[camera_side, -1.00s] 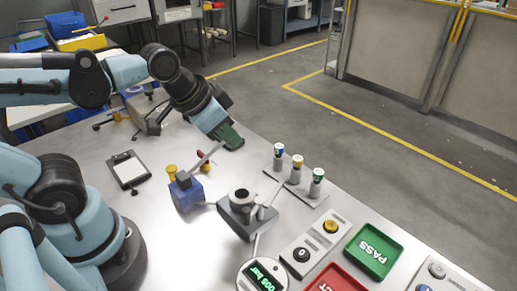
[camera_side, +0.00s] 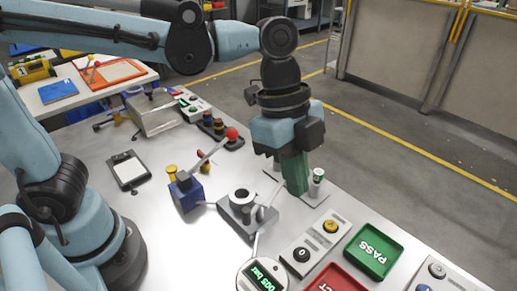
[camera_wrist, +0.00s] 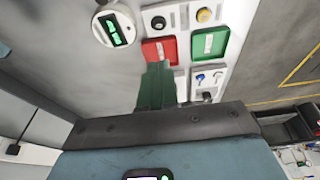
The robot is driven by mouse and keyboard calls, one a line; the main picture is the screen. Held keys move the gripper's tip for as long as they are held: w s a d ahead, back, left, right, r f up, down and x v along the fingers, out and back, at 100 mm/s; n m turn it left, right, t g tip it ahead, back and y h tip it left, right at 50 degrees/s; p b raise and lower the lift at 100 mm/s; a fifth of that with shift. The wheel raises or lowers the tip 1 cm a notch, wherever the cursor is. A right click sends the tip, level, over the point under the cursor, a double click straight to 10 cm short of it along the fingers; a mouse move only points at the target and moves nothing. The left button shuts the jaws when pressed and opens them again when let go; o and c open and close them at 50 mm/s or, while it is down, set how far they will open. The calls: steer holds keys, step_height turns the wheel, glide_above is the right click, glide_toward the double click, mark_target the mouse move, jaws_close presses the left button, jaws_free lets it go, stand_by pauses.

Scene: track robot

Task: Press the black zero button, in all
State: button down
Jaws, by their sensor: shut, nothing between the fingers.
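The black zero button (camera_side: 302,254) sits on a light panel marked 0, at the lower right of the side view. In the wrist view the black button (camera_wrist: 158,22) is near the top, beyond the fingers. My gripper (camera_side: 297,190) points down with its green fingers shut and empty. It is behind the button in the side view, apart from it and in front of the small cylinder rack. In the wrist view the shut fingertips (camera_wrist: 159,66) appear below the red tray. Nothing hides the button in either view.
A yellow button (camera_side: 331,226) shares the panel. A green PASS tray (camera_side: 373,251) and red tray (camera_side: 338,281) lie beside it. A round gauge (camera_side: 263,276) stands at the front. A grey fixture (camera_side: 238,205) and blue block with a red-knobbed lever (camera_side: 187,195) stand left.

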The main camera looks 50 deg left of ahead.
glide_above(302, 252)
steer(key=f, duration=1.1)
steer(key=shift+a+f, duration=0.2)
steer(key=shift+a, duration=0.2)
steer(key=shift+f, duration=1.1)
steer(key=shift+f, duration=0.1)
steer(key=shift+f, duration=0.8)
steer(key=shift+r, duration=0.45)
steer(key=d+v, duration=0.1)
steer(key=v, duration=1.2)
steer(key=shift+r, duration=0.55)
